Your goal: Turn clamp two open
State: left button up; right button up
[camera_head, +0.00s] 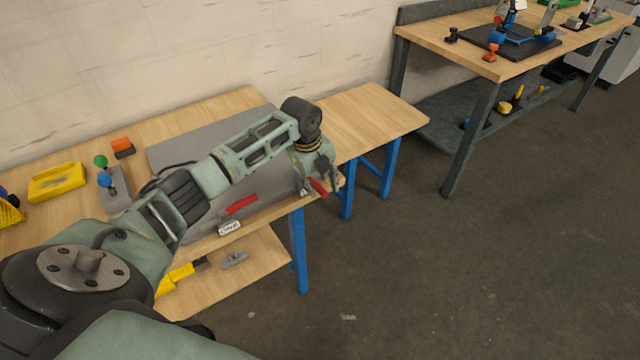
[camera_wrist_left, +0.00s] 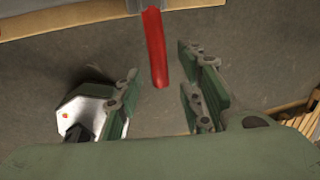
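A red clamp handle (camera_head: 318,187) sticks out past the right end of the grey plate on the workbench. In the left wrist view the same red handle (camera_wrist_left: 156,48) reaches in from the top, its tip between my two fingers. My left gripper (camera_head: 316,182) is open around it, with a gap on both sides; in the left wrist view the gripper (camera_wrist_left: 158,72) shows its fingers well apart. A second red handle (camera_head: 241,205) lies along the plate's front edge to the left. Clamp bodies are mostly hidden by my arm. My right gripper is out of view.
The grey plate (camera_head: 172,152) lies on the wooden workbench (camera_head: 372,118). A white label (camera_head: 229,228) is on the front edge. A yellow tray (camera_head: 57,182) and an orange-black block (camera_head: 122,147) stand at the left. The floor right of the bench is free.

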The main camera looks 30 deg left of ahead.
pick_arm(q)
jog(key=shift+w+f, duration=0.1)
jog(key=shift+f, duration=0.55)
grip_shut()
